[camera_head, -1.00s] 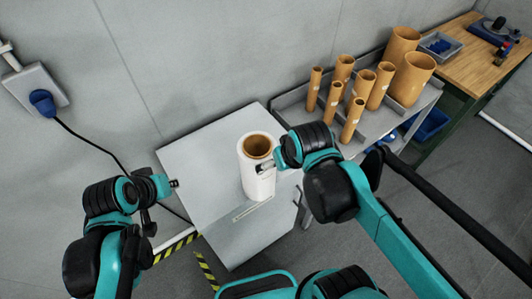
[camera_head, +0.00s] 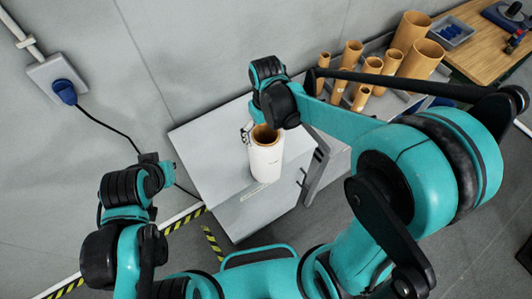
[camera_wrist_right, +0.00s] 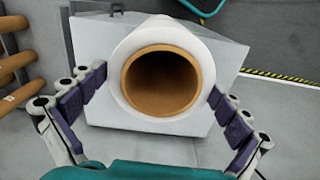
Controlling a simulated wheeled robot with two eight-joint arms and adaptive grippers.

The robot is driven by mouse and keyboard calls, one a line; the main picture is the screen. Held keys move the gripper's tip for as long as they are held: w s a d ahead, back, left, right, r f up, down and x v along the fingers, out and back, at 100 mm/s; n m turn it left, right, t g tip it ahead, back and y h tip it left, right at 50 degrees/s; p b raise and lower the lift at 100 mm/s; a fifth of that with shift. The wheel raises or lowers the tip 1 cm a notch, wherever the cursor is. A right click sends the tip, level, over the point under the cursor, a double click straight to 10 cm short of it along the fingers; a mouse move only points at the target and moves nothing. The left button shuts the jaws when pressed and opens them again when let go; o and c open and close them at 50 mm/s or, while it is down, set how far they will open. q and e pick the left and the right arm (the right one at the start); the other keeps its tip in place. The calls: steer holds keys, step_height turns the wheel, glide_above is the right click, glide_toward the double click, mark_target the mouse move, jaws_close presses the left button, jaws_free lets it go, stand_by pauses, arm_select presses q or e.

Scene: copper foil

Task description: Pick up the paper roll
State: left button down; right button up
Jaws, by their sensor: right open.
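The paper roll (camera_head: 266,160) is white with a brown core and stands upright on the grey cabinet top (camera_head: 215,160). My right gripper (camera_head: 248,132) is above and behind it in the head view, partly hidden by its own wrist. In the right wrist view I look into the open end of the roll (camera_wrist_right: 160,82). There the right gripper's fingers (camera_wrist_right: 158,85) are spread wide, one on each side of the roll, and hold nothing. My left gripper (camera_head: 152,160) is left of the cabinet, away from the roll; its fingers are too unclear to read.
Several brown tubes (camera_head: 420,58) stand on a grey cart right of the cabinet. A wooden bench (camera_head: 475,50) with a bin of blue parts (camera_head: 450,32) is beyond it. A black cable runs from a blue wall plug (camera_head: 64,90). The wall is close behind the cabinet.

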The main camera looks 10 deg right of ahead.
mark_target(266, 142)
step_height(266, 142, down, 5)
steer(key=shift+a+f, duration=0.1)
steer(key=c, duration=1.5)
steer(key=shift+c, duration=0.2)
